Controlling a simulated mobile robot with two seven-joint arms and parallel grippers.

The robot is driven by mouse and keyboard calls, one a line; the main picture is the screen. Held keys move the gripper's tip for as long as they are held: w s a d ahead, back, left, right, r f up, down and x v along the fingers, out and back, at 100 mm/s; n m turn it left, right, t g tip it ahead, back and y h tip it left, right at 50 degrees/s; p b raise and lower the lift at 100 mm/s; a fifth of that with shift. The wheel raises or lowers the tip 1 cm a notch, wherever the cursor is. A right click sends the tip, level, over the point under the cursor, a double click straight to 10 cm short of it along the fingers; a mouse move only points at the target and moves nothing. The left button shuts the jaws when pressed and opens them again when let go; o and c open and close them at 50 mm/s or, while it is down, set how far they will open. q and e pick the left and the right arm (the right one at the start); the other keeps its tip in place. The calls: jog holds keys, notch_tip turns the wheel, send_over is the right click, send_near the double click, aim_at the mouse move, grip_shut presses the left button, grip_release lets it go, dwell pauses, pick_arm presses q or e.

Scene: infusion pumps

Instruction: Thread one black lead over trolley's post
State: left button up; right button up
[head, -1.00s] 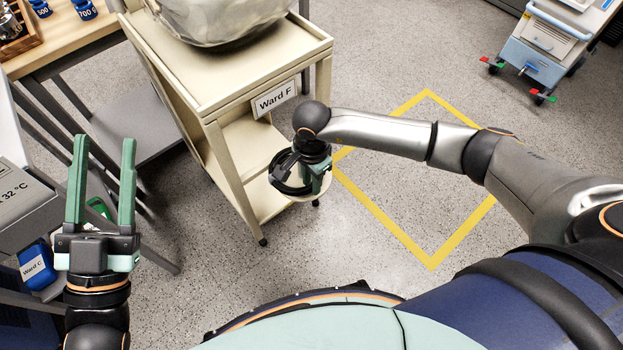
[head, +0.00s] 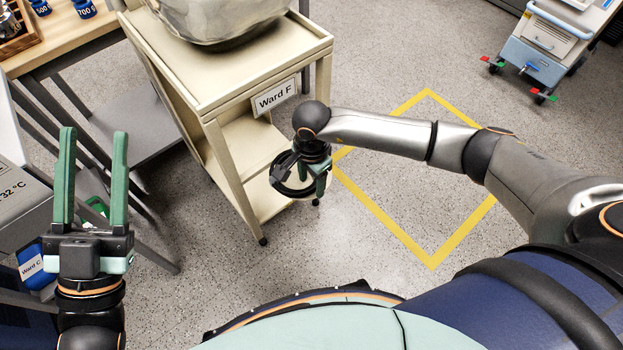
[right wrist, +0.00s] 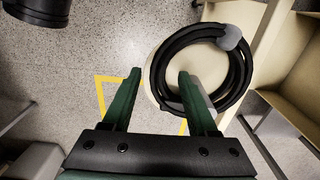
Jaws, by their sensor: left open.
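A black lead (right wrist: 158,62), coiled in a ring with a grey tag (right wrist: 236,37), shows at my right gripper (right wrist: 158,75). In the right wrist view the right finger overlaps the ring and its tip shows inside the loop. In the head view the coil (head: 280,184) is beside this gripper, in front of the cream trolley (head: 215,82) labelled Ward F. I cannot make out a post for the lead. My left gripper (head: 92,180) is open and empty at the left.
A metal bowl (head: 215,18) stands on the trolley's top. A yellow square (head: 400,236) is marked on the floor. A blue-and-white cart (head: 545,40) is at the back right. A wooden table (head: 75,35) and a blue Ward C item (head: 32,265) are at the left.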

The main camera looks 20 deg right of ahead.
jog(key=shift+r, duration=0.55)
notch_tip(320, 180, up, 4)
jog(key=shift+r+p, duration=0.1)
jog(key=shift+p, duration=0.65)
pick_arm(q)
jog(key=w+f+n+g+y, duration=0.2)
jog(key=f+y, duration=0.1)
jog(key=f, duration=0.5)
jog(key=w+a+f+n+g+y+p, duration=0.1)
jog(key=f+n+g+y, duration=0.2)
jog(key=f, duration=0.4)
jog(key=shift+w+f, duration=0.35)
jog(key=shift+f, duration=0.05)
pick_arm(e)
notch_tip(320, 180, up, 7)
pick_arm(q)
jog(key=shift+s+a, duration=0.1)
pick_arm(e)
jog(key=shift+s, duration=0.15)
